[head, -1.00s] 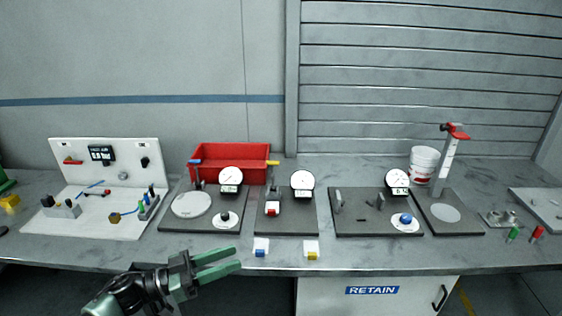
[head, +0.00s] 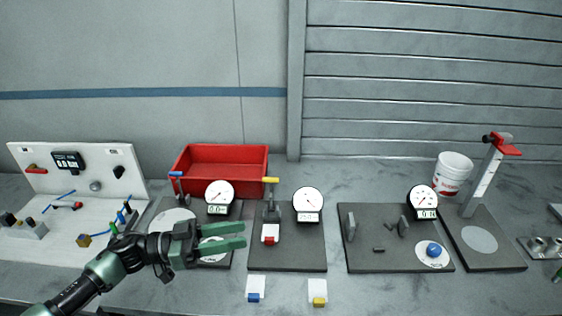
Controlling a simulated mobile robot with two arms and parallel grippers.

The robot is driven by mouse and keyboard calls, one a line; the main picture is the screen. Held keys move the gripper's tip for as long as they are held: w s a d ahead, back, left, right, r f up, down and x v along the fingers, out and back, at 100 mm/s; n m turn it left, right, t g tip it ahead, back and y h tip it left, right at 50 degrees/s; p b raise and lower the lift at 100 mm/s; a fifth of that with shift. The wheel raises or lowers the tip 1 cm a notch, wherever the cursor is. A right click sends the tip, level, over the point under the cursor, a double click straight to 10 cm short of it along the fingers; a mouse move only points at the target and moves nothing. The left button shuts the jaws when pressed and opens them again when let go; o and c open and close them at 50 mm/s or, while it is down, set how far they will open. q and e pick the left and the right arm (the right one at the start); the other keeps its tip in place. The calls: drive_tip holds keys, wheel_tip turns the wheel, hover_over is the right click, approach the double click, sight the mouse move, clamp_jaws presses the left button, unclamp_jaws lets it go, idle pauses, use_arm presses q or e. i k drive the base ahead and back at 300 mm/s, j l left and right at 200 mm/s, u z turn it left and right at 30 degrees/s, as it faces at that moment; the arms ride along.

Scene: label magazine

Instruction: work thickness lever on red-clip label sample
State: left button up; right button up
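The red-clip label sample (head: 269,234) is a small white piece with a red clip at its front. It sits on the dark middle station (head: 288,261), below a lever with a yellow handle (head: 270,180). The lever stands upright behind the sample. A round dial with a small display (head: 308,204) stands to its right; its digits are too small to read. My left gripper (head: 244,236) has two green fingers held apart, with nothing between them. It is left of the sample, pointing right, and partly covers the left station. My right gripper is out of view.
A blue-clip sample (head: 255,288) and a yellow-clip sample (head: 318,291) lie on the bench in front. A red bin (head: 220,164) stands behind. Right are a station with a blue knob (head: 433,250), a white bucket (head: 453,175) and a red-topped stand (head: 486,180).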

sight(272, 180)
drive_tip(key=i, duration=0.95)
